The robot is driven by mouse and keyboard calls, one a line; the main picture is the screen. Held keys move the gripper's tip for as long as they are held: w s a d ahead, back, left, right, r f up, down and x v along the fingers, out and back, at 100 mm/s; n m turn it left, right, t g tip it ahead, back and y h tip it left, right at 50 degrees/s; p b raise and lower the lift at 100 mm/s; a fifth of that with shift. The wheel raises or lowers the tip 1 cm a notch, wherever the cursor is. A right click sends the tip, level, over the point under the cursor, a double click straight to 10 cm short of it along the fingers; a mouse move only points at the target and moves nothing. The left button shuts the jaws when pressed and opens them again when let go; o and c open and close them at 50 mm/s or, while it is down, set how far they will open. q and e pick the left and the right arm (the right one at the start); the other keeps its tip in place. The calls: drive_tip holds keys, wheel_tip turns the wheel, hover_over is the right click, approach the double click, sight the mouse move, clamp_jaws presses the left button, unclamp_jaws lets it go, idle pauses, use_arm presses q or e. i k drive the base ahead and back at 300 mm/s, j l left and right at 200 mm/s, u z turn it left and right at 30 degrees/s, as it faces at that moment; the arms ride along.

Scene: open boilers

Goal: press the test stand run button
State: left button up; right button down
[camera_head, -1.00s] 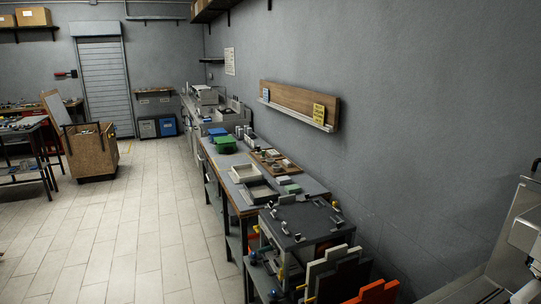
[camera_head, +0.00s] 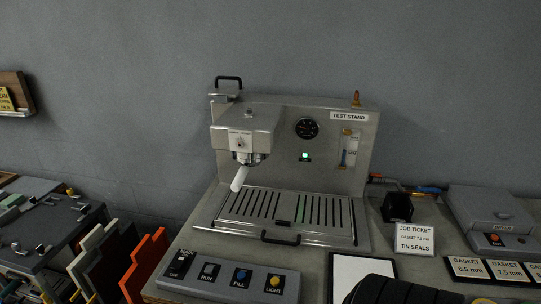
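The test stand (camera_head: 290,140) is a grey, espresso-machine-like unit on the bench against the wall, with a "TEST STAND" label at its upper right. A low control box (camera_head: 228,280) lies in front of it at the left. The box has a black switch (camera_head: 180,264), a grey run button (camera_head: 208,271) labelled "RUN", a blue fill button (camera_head: 240,277) and a yellow light button (camera_head: 274,283). A small green lamp (camera_head: 305,156) glows on the stand's back panel below a round gauge (camera_head: 306,127). A white-handled part (camera_head: 239,178) hangs under the stand's head.
A slotted drip tray (camera_head: 285,207) with a front handle sits under the head. A job ticket sign (camera_head: 414,239), gasket cards and a grey lidded box (camera_head: 495,215) are at right. Upright coloured plates stand left.

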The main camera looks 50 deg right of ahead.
sight(209, 269)
drive_tip(key=z, duration=1.75)
